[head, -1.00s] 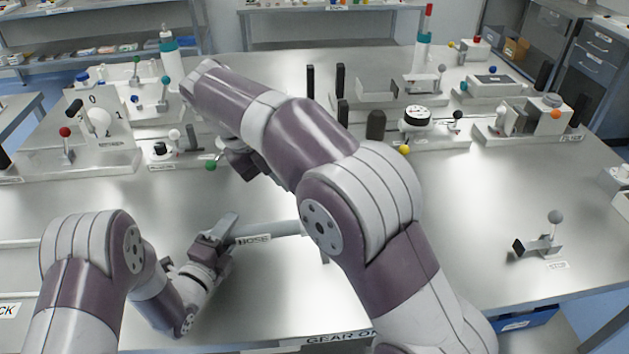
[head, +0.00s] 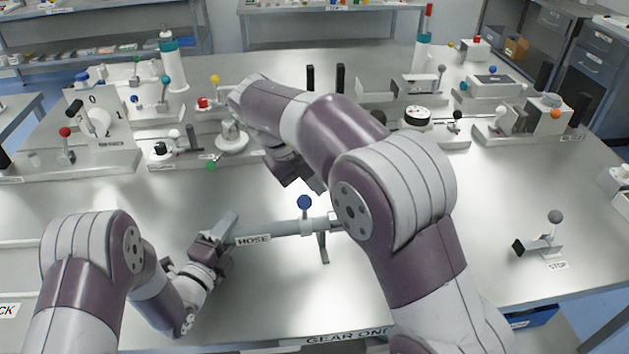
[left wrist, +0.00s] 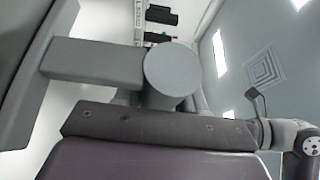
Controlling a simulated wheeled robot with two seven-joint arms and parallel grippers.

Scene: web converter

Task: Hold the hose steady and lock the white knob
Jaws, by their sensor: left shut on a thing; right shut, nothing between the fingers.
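The grey hose (head: 285,229) is a straight rigid tube with a HOSE label, lying across the front middle of the table. My left gripper (head: 222,237) is shut on its left end. In the left wrist view the hose's round end (left wrist: 171,70) shows between the fingers. A blue ball (head: 304,202) stands above the hose's right part, and my right arm hides the far right end. My right gripper (head: 305,178) is shut and empty, above the table behind the hose. A small white knob (head: 174,133) stands at the back left. I cannot tell whether it is the task's knob.
Panels with a red-balled lever (head: 65,132) and a 0/1 dial stand at the left. A STOP lever (head: 545,243) is at the right. The table is clear between it and my right arm.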

